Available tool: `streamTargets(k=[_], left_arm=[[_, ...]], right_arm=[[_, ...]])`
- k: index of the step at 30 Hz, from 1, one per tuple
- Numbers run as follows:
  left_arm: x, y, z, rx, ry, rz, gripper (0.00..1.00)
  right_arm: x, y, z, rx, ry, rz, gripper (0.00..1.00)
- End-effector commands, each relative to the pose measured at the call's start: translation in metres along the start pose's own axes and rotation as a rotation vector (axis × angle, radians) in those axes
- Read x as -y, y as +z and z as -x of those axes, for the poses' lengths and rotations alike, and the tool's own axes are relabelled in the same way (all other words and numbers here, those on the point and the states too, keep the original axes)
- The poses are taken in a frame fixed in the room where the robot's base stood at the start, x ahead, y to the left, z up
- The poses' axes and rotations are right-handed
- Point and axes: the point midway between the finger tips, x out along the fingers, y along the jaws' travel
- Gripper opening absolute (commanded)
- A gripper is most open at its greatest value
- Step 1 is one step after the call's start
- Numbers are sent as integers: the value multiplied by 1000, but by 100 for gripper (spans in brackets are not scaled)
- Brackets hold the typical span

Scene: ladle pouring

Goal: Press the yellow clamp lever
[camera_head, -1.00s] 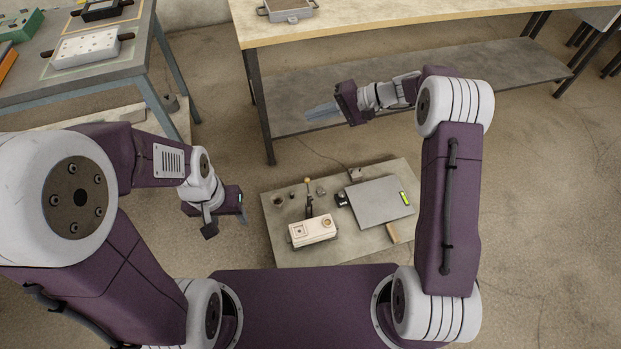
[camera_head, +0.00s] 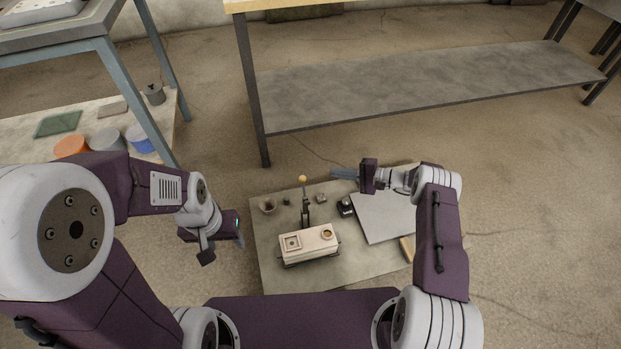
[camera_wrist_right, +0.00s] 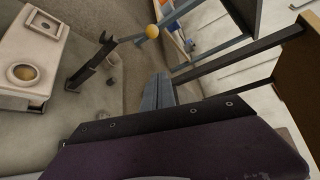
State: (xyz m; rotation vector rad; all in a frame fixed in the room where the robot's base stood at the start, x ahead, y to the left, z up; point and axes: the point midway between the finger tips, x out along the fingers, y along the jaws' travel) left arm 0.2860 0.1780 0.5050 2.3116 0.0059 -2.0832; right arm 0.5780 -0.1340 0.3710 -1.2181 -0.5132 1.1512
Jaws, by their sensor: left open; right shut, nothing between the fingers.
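The clamp lever is a dark upright arm with a yellow ball knob (camera_head: 303,179) on top. It stands at the back of a white block-shaped fixture (camera_head: 308,243) on the low grey table. In the right wrist view the yellow knob (camera_wrist_right: 152,31) tops the slanting lever, up and slightly left of my fingers. My right gripper (camera_head: 334,172) is shut and empty, pointing left, to the right of the knob and apart from it. Its grey fingers show in the right wrist view (camera_wrist_right: 157,92). My left gripper (camera_head: 222,248) is open and empty, left of the low table.
The low table (camera_head: 275,275) also holds a flat grey panel (camera_head: 375,225) under my right arm, a small cup (camera_head: 267,206), a black part (camera_head: 345,206) and a wooden piece (camera_head: 407,248). A long bench with a lower shelf (camera_head: 420,90) stands behind. Floor is clear between them.

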Motion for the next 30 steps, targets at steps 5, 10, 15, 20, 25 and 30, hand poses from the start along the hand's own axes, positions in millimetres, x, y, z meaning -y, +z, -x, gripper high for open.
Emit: streamTargets(k=[5, 10, 15, 20, 25, 30], left_arm=[[0, 0, -2, 0, 0, 0, 54], [0, 2, -17, 0, 0, 0, 54], [1, 4, -37, 0, 0, 0, 54], [1, 6, -56, 0, 0, 0, 54], [1, 5, -45, 0, 0, 0, 54], [1, 5, -47, 0, 0, 0, 54]], right_arm=[[-1, 0, -4, 1, 1, 1, 0], [-4, 0, -32, 4, 2, 3, 0], [-6, -1, -70, 4, 2, 3, 0], [-6, -1, -106, 3, 2, 3, 0], [2, 21, -93, -1, 1, -3, 0], [0, 34, -88, 0, 1, -1, 0]])
